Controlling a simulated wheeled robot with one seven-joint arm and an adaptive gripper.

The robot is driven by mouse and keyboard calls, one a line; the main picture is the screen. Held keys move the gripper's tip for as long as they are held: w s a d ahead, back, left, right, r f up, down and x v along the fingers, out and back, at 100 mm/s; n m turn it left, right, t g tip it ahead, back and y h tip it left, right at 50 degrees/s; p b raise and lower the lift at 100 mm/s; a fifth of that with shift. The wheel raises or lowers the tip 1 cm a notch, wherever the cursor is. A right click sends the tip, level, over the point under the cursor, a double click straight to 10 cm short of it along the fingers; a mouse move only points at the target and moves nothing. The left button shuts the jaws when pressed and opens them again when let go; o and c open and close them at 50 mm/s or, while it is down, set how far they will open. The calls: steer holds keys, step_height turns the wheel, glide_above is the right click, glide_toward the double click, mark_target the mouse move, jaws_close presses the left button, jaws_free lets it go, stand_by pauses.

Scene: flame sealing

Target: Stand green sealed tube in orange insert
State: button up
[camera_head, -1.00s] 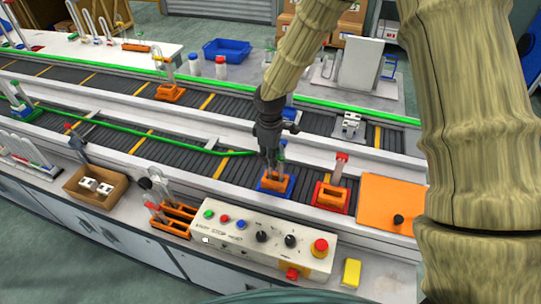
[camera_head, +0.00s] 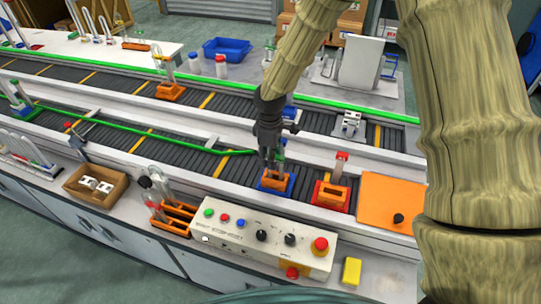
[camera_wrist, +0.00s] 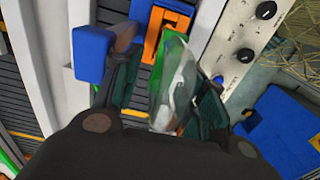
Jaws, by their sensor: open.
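An orange insert (camera_head: 284,185) sits in a blue holder on the near conveyor, just behind the control panel. My gripper (camera_head: 272,164) points down directly over this insert, with its fingertips close to it. In the wrist view a clear tube with a green edge (camera_wrist: 172,75) shows between the two open fingers and looks tilted there. Part of the orange insert (camera_wrist: 153,38) shows beyond it. In the head view only a bit of green shows beside the fingers, so the tube's lower end and its seating are hidden.
A red holder with an orange insert (camera_head: 333,194) stands close on the right, with a red-topped piece behind it. The control panel (camera_head: 225,232) with its buttons lies in front. An orange plate (camera_head: 375,190) lies farther right. An orange rack (camera_head: 178,215) with tubes stands left.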

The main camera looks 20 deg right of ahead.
steer(key=shift+r, duration=0.1)
step_height(320, 180, up, 12)
steer(key=shift+f, duration=0.1)
stand_by(0.4)
step_height(320, 180, up, 9)
steer(key=p, duration=0.4)
stand_by(1.6)
stand_by(0.4)
